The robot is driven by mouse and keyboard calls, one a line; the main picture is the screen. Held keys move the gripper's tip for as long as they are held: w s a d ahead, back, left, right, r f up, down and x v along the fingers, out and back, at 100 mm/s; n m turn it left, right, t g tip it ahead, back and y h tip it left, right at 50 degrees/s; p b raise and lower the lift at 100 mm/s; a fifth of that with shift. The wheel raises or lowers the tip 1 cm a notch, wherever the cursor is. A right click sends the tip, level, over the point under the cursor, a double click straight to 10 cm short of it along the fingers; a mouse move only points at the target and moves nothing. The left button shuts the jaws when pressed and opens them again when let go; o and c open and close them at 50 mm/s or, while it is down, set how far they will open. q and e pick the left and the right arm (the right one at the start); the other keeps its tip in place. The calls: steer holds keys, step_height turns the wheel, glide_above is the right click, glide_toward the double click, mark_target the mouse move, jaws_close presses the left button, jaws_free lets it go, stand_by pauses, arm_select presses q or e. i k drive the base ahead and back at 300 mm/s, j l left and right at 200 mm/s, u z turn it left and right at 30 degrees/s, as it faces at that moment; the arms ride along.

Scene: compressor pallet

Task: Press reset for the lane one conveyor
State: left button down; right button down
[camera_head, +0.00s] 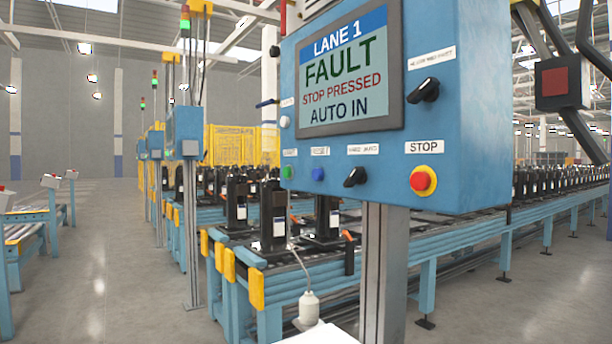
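The blue lane 1 control panel (470,130) stands on a grey post in the head view. Its screen (345,75) reads LANE 1, FAULT, STOP PRESSED, AUTO IN. Along the lower face are a green button (287,172), a blue button (317,174), a black selector knob (355,177) and a red STOP button (423,181) on a yellow ring. The small labels over the green and blue buttons are too blurred to read surely. A second black knob (424,91) sits at the upper right. Neither gripper is in view.
The lane conveyor (400,287), with yellow end guards and several black compressors (273,215), runs behind the panel. A white bottle-shaped object (309,307) hangs on a cable low in front. More panels stand further left. Open floor (110,270) lies at left.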

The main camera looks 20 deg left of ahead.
mark_target(316, 173)
steer(key=i+j, duration=0.1)
steer(key=j, duration=0.5)
steer(key=i+j, duration=0.1)
steer(key=j, duration=0.55)
steer(key=i+j, duration=0.1)
steer(key=j, duration=0.5)
steer(key=i+j, duration=0.1)
steer(key=j, duration=0.5)
steer(key=i+j+z, duration=0.1)
steer(key=j, duration=0.55)
